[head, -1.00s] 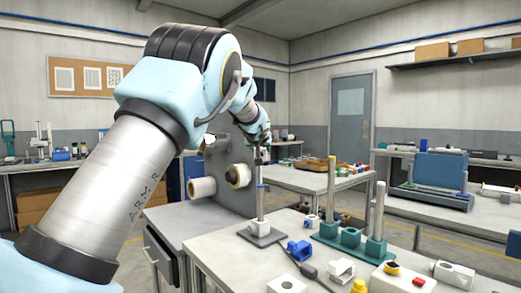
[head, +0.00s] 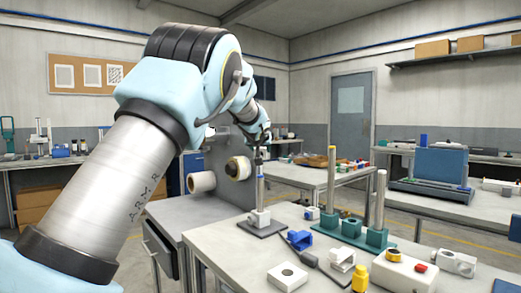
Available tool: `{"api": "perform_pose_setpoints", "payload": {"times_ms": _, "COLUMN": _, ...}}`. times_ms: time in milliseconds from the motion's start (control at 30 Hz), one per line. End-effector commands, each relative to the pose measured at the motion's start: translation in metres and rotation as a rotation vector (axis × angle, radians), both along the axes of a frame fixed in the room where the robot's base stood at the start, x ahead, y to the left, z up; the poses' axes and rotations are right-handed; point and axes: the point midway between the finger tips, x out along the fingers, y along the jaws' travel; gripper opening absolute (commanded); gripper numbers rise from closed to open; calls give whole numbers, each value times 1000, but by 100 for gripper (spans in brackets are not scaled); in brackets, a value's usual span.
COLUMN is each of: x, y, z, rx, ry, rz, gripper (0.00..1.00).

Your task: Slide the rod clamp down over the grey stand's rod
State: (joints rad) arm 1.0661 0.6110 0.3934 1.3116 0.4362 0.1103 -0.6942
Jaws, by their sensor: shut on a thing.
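The grey stand has a dark grey base plate (head: 263,229) near the table's left edge in the head view. Its upright metal rod (head: 260,193) has a blue band near the top and a white block (head: 260,217) around its foot. My gripper (head: 259,152) is just above the rod, shut on a small piece that I take to be the rod clamp. That piece is too small and dark to make out. It appears in line with the rod's top; I cannot tell whether they touch.
A teal base (head: 350,232) with two tall rods stands to the right. A blue clamp-like part (head: 299,240), a white block (head: 287,277) and a yellow part (head: 362,278) lie in front. Two rolls on a grey panel (head: 229,160) stand close behind my gripper.

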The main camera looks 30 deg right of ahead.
Motion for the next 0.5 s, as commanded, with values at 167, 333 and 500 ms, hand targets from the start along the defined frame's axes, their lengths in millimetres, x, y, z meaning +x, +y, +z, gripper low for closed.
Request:
{"api": "perform_pose_setpoints", "payload": {"times_ms": 167, "x": 0, "y": 0, "z": -1, "rx": -1, "ry": -1, "rz": 0, "gripper": 0}}
{"api": "perform_pose_setpoints", "payload": {"times_ms": 333, "x": 0, "y": 0, "z": -8, "rx": -1, "ry": -1, "rz": 0, "gripper": 0}}
{"api": "perform_pose_setpoints", "payload": {"times_ms": 500, "x": 0, "y": 0, "z": -17, "rx": 0, "ry": -1, "rz": 0, "gripper": 0}}
